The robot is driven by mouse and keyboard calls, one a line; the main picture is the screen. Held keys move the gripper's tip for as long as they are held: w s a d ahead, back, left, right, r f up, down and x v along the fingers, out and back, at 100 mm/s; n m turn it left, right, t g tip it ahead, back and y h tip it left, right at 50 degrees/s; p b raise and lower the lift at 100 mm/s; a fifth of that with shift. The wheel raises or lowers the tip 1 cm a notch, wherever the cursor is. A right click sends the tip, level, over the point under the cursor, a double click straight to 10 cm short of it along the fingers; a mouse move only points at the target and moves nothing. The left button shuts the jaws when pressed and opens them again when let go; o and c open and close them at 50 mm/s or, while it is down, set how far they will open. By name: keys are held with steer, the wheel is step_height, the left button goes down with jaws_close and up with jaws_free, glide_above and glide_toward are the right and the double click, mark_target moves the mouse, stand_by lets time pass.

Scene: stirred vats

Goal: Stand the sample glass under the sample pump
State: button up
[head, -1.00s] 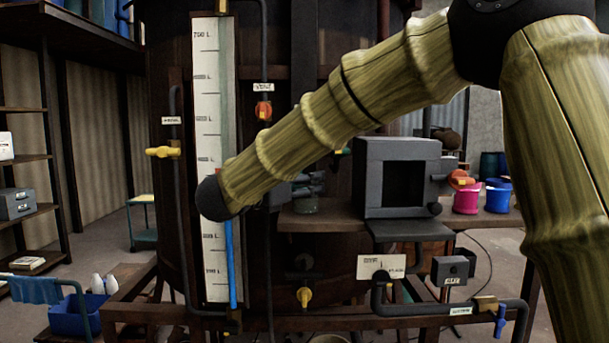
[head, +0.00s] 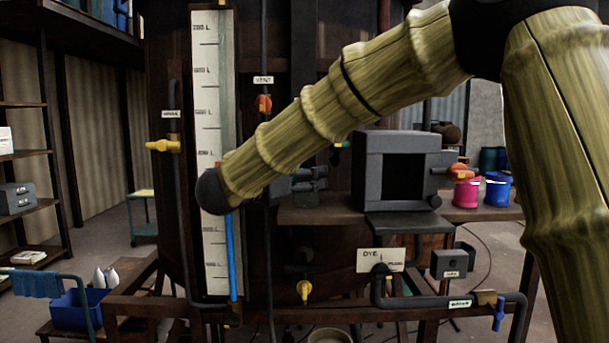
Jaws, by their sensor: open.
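My gripper (head: 319,179) shows as dark fingers pointing right, just past the bamboo-coloured forearm, in front of the dark vat. It is open, and the forearm hides its base. A faint, clear glass-like shape (head: 305,199) shows just below the fingers at the left end of the wooden shelf. It may be the sample glass, but it is too dark to be sure. I see nothing between the fingers. I cannot make out the sample pump for certain; my arm covers part of the vat front.
A grey box with a square opening (head: 402,175) stands on the wooden shelf (head: 335,216), right of my gripper. Pink (head: 466,194) and blue (head: 498,193) buckets stand farther right. A tall level scale (head: 212,100), valves and pipes line the vat. My arm crosses the view.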

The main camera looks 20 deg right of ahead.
steer(key=b+v, duration=0.7)
steer(key=v, duration=0.5)
steer(key=shift+c, duration=0.2)
stand_by(1.8)
